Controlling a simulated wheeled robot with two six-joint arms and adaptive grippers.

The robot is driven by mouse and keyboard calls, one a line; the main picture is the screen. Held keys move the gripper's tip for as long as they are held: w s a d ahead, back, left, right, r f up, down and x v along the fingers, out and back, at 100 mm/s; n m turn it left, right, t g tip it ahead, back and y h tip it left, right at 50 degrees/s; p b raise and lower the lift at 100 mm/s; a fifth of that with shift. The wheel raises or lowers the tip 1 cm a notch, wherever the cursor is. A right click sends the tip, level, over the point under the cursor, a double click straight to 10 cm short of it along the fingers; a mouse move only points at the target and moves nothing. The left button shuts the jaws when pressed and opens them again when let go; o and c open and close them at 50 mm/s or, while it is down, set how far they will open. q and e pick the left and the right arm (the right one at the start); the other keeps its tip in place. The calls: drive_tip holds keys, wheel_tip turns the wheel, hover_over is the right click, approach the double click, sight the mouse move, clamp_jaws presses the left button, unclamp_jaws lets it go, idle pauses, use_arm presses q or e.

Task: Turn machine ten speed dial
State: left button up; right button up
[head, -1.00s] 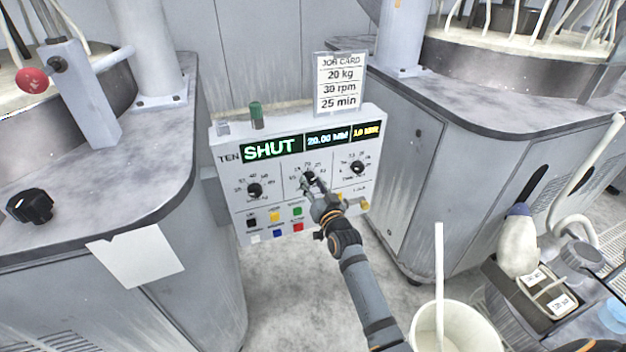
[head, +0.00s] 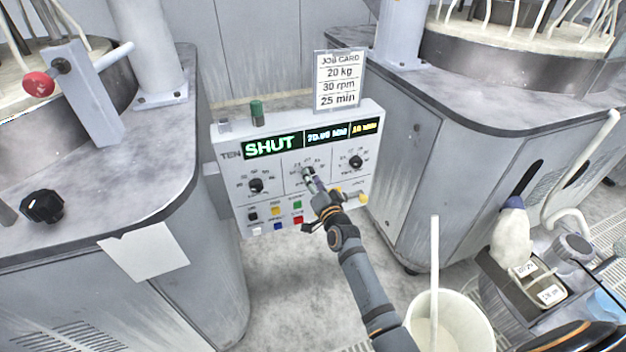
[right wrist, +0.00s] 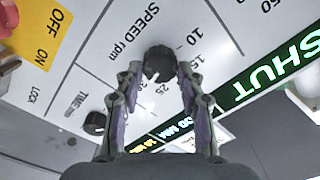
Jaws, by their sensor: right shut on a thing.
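The machine ten control panel (head: 235,192) faces me in the head view, with a lit display reading SHUT and smaller readouts. The speed dial (head: 307,172) is the black middle knob, partly covered by my right gripper (head: 312,180). In the right wrist view the speed dial (right wrist: 158,62) sits between the fingertips of my right gripper (right wrist: 160,76), which is shut on it. Printed numbers such as 10, 15 and 25 ring the knob. My left gripper is not in view.
Other black dials stand left (head: 256,186) and right (head: 356,161) of the speed dial. Coloured buttons (head: 298,205) lie below. A job card (head: 339,82) reads 20 kg, 30 rpm, 25 min. A white bucket (head: 455,325) stands at the lower right.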

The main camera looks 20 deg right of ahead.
drive_tip(key=o, duration=1.2)
drive_tip(key=s, duration=1.2)
drive_tip(key=shift+d, duration=0.2)
